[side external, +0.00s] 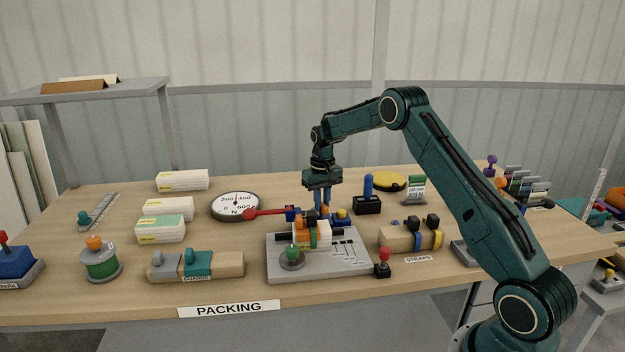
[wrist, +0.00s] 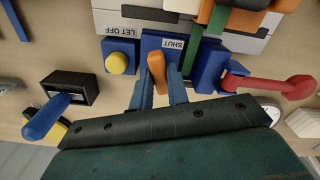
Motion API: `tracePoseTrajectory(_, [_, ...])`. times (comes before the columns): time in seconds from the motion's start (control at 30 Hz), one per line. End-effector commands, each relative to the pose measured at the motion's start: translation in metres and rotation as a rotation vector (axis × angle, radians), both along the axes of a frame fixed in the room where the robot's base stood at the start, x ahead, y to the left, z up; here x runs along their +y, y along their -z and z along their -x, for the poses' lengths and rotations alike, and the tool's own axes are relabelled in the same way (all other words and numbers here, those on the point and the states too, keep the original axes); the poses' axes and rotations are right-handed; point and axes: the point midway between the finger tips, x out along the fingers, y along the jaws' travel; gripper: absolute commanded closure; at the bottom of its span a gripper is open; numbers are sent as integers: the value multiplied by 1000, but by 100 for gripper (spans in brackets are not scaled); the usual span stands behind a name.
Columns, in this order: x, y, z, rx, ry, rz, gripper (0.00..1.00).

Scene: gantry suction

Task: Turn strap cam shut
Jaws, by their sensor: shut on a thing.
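The strap cam's orange lever (wrist: 157,68) stands between my gripper's fingers in the wrist view, in front of a blue block (wrist: 207,66) with a SHUT label. My gripper (wrist: 161,88) is shut on the lever. In the side view my gripper (side external: 322,206) points straight down behind the grey strapping plate (side external: 345,262), and the lever shows only as a small orange bit. A green strap (wrist: 195,55) runs from the blue block over a stack with orange and black parts. The cam's lower part is hidden by my fingers.
A yellow button (wrist: 118,62) on a blue block, labelled LET OFF, is close beside the cam. A red-handled lever (side external: 262,213) reaches out left. A blue-handled black box (side external: 367,204) stands right of my gripper. A round dial (side external: 235,206) lies left.

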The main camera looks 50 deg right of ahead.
Motion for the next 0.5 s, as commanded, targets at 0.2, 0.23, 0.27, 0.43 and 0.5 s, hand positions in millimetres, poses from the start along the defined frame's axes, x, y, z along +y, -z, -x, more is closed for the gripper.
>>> tracePoseTrajectory(0.2, [0, -1, 0, -1, -205, 0, 100])
tracePoseTrajectory(0.23, [0, -1, 0, -1, -233, 0, 100])
tracePoseTrajectory(0.27, [0, -1, 0, -1, -262, 0, 100])
tracePoseTrajectory(0.43, [0, -1, 0, -1, -423, 0, 100])
tracePoseTrajectory(0.5, [0, -1, 0, -1, -490, 0, 100])
